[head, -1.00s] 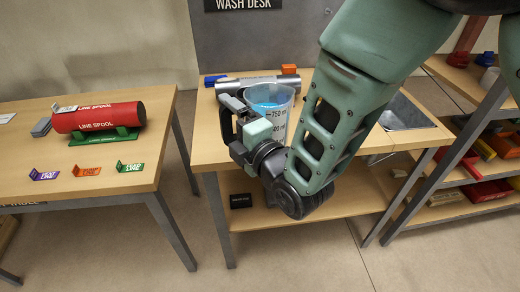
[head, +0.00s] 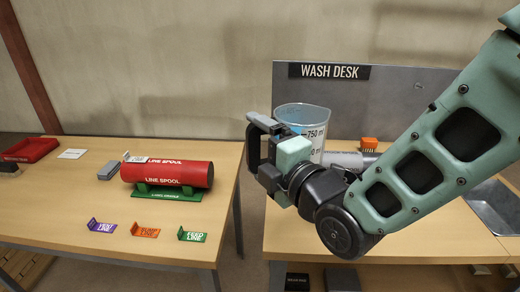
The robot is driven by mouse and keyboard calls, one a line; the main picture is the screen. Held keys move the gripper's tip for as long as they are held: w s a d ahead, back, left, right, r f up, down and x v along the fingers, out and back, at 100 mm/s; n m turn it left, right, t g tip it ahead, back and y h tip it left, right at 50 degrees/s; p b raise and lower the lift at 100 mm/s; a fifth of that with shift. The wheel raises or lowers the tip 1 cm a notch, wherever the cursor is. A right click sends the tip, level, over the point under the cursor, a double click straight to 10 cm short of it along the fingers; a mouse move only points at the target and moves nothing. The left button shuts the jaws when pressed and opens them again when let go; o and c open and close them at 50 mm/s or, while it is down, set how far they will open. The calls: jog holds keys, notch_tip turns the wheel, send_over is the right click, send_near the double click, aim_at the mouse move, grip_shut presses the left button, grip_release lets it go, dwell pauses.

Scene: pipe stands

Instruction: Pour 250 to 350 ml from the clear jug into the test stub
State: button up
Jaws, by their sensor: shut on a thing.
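The clear jug (head: 305,114) is in the head view, in front of the wash desk's back panel. It looks upright, with black volume marks, "750 ml" among them, and a bluish tint inside. My gripper (head: 264,142) is shut on the jug at its left side, and hides part of its lower body. I cannot tell from this view how far the jug is above the desk. No thing in view is clearly marked as the test stub. A grey pipe (head: 346,160) lies on the wash desk behind the jug, partly hidden by my arm.
A red line spool (head: 166,174) rests on a green cradle (head: 166,194) on the left table. Purple (head: 101,226), orange (head: 145,230) and green (head: 192,236) tags stand in front. An orange brush (head: 369,143) and a sink (head: 497,208) are on the wash desk. A gap separates the tables.

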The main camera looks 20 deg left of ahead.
jog(key=shift+w+a+r, duration=0.1)
jog(key=shift+w+r, duration=0.05)
jog(key=shift+w+d+r+m+t+p, duration=0.15)
jog(key=shift+r+m+p, duration=0.15)
jog(key=shift+m+p, duration=0.2)
jog(key=shift+w+d+r+m+t+p, duration=0.15)
jog(key=shift+r+m+p, duration=0.15)
jog(key=shift+m, duration=0.3)
jog(key=m, duration=0.1)
jog(key=f+m, duration=0.1)
jog(key=d+m, duration=0.1)
jog(key=shift+w+f+t+y, duration=0.3)
jog(key=shift+f+t, duration=0.05)
jog(key=shift+t, duration=0.05)
jog(key=d+r+m+p, duration=0.1)
jog(key=w+m+t+p, duration=0.1)
jog(key=m, duration=0.1)
jog(key=shift+w+d+r+p, duration=0.2)
jog(key=shift+d+r+p, duration=0.15)
jog(key=shift+d+r, duration=0.05)
jog(key=shift+w+d+m, duration=0.15)
jog(key=shift+w+m, duration=0.05)
jog(key=shift+m, duration=0.3)
jog(key=shift+f, duration=0.15)
jog(key=shift+w+d+r+m+t+b, duration=0.2)
jog(key=shift+r+m+t+b, duration=0.15)
jog(key=shift+m+b, duration=0.25)
jog(key=shift+w+d+r+m+t+b, duration=0.1)
jog(key=shift+d+r+m+t+b, duration=0.25)
jog(key=shift+b, duration=0.35)
